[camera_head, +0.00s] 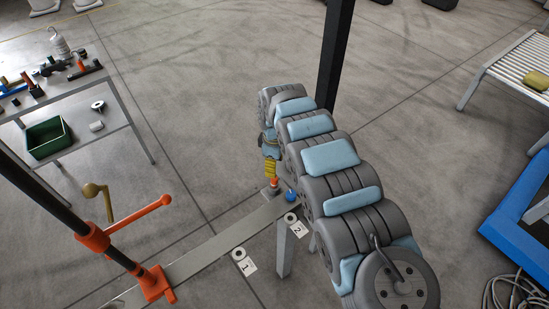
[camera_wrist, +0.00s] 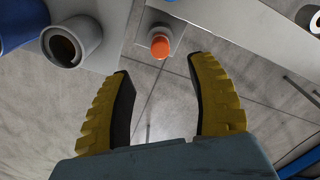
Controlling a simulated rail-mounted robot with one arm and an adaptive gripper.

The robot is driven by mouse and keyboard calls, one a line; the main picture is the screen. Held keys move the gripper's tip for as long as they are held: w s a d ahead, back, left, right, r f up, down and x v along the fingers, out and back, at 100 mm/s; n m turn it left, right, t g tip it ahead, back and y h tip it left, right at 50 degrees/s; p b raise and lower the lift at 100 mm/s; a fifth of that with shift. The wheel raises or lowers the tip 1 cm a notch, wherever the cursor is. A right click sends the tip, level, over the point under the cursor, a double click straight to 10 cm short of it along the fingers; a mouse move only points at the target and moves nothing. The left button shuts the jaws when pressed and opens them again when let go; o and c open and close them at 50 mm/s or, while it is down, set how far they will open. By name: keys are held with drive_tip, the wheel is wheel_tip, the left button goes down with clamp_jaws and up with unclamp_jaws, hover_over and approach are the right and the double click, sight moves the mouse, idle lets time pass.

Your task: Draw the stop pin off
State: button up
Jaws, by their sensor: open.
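An orange-topped pin (camera_wrist: 160,46), which looks like the stop pin, stands on a light block at the rail's end. It also shows in the head view (camera_head: 275,182), just below my gripper (camera_head: 271,170). In the wrist view my gripper (camera_wrist: 160,75) is open, with its two yellow, black-padded fingers apart and nothing between them. The orange top lies just beyond the fingertips, roughly centred across the gap. I see no contact. The pin's lower part is hidden under its top.
A flat rail (camera_head: 215,240) runs lower left, with number tags 1 (camera_head: 246,266) and 2 (camera_head: 297,230) beside it. A blue knob (camera_head: 291,195) is close to the pin. An orange handle (camera_head: 140,215) is lower left. A cart (camera_head: 140,140) with tools stands left.

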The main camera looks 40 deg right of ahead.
sight(274, 181)
wheel_tip(274, 181, down, 8)
drive_tip(key=shift+a+r+b, duration=0.1)
drive_tip(key=shift+b, duration=0.25)
drive_tip(key=shift+f, duration=0.7)
clamp_jaws()
